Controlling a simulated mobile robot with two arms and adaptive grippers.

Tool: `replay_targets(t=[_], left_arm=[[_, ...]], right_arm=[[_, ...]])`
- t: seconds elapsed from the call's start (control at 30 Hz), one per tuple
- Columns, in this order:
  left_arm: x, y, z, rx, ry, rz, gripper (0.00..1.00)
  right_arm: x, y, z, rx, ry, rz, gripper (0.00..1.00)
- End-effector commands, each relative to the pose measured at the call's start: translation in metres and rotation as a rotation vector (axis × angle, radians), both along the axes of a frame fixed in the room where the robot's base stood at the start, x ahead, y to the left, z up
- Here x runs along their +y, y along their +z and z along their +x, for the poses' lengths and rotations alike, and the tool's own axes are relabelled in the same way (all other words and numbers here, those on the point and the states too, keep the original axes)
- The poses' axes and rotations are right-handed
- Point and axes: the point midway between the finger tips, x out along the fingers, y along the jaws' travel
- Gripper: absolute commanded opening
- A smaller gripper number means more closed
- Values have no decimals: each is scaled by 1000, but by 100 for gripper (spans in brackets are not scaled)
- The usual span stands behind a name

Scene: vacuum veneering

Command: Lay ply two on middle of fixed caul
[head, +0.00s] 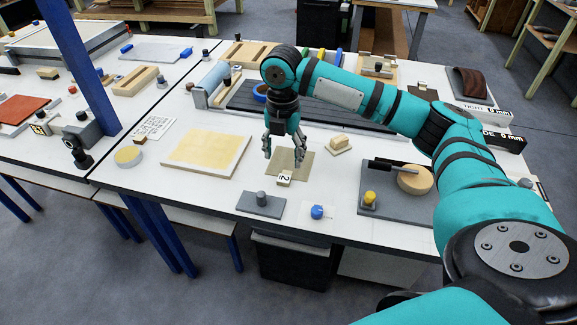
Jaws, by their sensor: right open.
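A thin tan square sheet (304,164) lies on the white bench, with a small block (285,178) marked "2" at its front edge; this looks like ply two. My right gripper (283,157) points down over the sheet's left part, fingers spread and empty, close behind the block. I cannot tell whether the fingertips touch the sheet. A flat board (207,154) with a pale yellow top and light border lies just left of the sheet; it may be the fixed caul, but no label shows. My left gripper is not in view.
A grey plate with a knob (261,204) and a blue-knobbed piece (317,212) lie in front of the sheet. A small wooden block (340,145) sits to its right. A grey board with a round wooden disc (415,180) lies farther right. A blue post (78,65) stands left.

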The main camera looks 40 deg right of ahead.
Motion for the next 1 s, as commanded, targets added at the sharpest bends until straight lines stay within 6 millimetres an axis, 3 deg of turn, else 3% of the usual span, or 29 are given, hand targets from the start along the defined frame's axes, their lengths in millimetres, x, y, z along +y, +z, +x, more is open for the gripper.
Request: replay_targets(t=[0.2,0.43,0.7,1.0], left_arm=[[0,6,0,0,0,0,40],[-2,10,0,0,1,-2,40],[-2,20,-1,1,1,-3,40],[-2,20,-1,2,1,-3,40]], right_arm=[[0,-36,0,1,-1,1,60],[0,-51,1,1,-1,0,60],[0,-89,4,0,-1,0,60],[0,-96,4,-3,0,0,60]])
